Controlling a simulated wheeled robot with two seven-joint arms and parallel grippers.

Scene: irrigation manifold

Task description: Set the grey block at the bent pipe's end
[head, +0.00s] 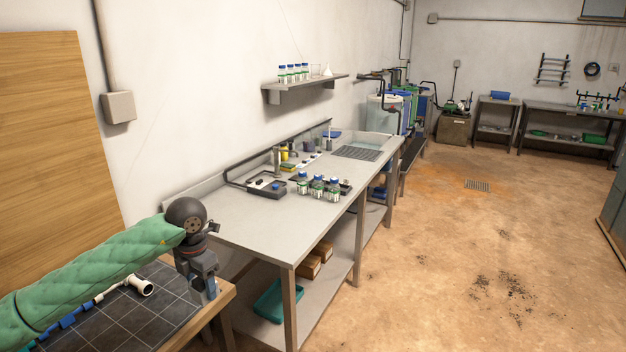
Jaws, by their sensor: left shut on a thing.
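My left gripper (208,288) points down over the right edge of the dark gridded mat (140,323) on the wooden table at the lower left. It is shut on a small bluish-grey piece, mostly hidden by the fingers; I cannot tell for sure that it is the grey block. A white bent pipe (141,286) lies on the mat, left of the gripper and apart from it. Its open end faces right, and its left part is hidden behind my green-sleeved arm. No other grey block shows. My right gripper is not in view.
Blue parts (70,321) lie partly hidden beside my arm. A grey workbench (262,222) with small bottles (318,187) and a tray stands just beyond the table. A teal bin (270,301) sits on its lower shelf. The floor to the right is clear.

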